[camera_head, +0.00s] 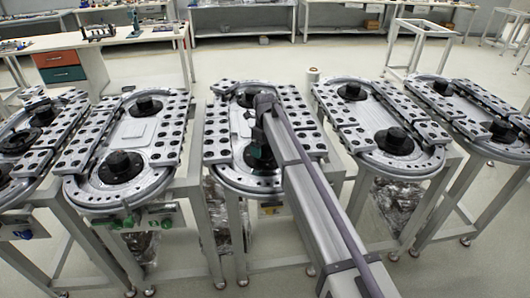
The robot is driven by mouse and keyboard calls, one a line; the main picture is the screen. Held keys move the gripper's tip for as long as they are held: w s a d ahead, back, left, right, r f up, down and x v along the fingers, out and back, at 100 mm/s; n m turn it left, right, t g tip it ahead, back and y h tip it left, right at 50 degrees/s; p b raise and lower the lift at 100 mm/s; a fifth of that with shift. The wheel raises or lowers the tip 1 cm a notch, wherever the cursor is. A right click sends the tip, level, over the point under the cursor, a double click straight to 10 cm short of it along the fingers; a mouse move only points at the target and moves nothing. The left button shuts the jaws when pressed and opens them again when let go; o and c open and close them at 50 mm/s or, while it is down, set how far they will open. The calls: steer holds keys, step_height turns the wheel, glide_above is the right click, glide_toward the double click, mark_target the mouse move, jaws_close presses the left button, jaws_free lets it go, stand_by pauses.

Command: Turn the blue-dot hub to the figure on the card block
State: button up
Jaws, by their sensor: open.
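My arm reaches from the lower right over the middle ring track (224,176). My gripper (262,158) is at the near end of this track, mostly hidden behind the arm; it is open, low by a dark hub there, and I cannot tell whether it touches it. Another black hub (246,97) stands at the far end of the middle track. A pale flat block (246,125) lies between them, possibly the card block; no figure is legible. No blue dot is distinguishable on any hub, so I cannot tell which is the blue-dot hub.
Similar tracks stand on both sides, with black hubs (120,166) and (394,141). The left track holds a pale flat plate (138,132). Benches (120,40) line the back. Narrow gaps separate the tables.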

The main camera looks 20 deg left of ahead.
steer(key=shift+r, duration=0.1)
steer(key=shift+c, duration=0.4)
steer(key=c, duration=0.7)
